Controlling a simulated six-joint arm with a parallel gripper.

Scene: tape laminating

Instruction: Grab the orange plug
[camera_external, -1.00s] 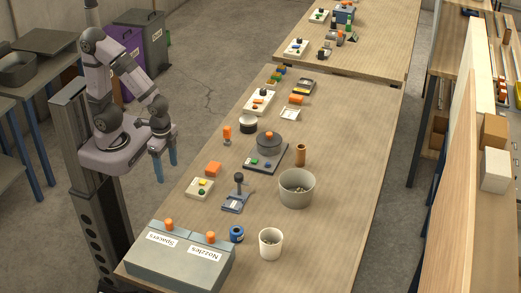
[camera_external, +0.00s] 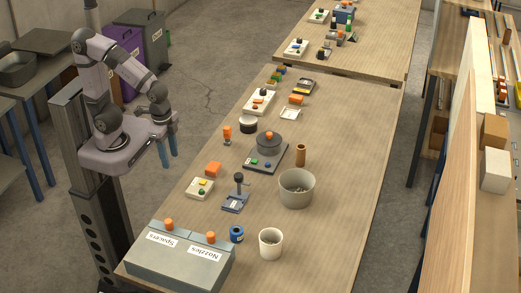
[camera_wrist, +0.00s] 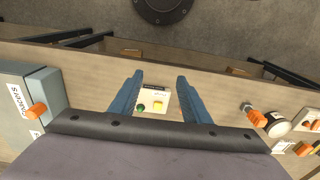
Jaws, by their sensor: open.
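The orange plug (camera_external: 227,132) stands upright on a grey metal stem near the left edge of the long wooden table, in the external view. In the wrist view the orange plug (camera_wrist: 257,118) shows at the right, beyond the right finger. My gripper (camera_external: 168,160) has two blue fingers pointing down. It is off the table's left side, apart from the plug and lower left of it in the external view. In the wrist view my gripper (camera_wrist: 160,78) is open and empty, with a white button panel (camera_wrist: 144,103) seen between its fingers.
A grey box (camera_external: 175,262) with orange knobs fills the near end. A black-and-white round part (camera_external: 248,125) is close right of the plug. The table's right side is largely clear.

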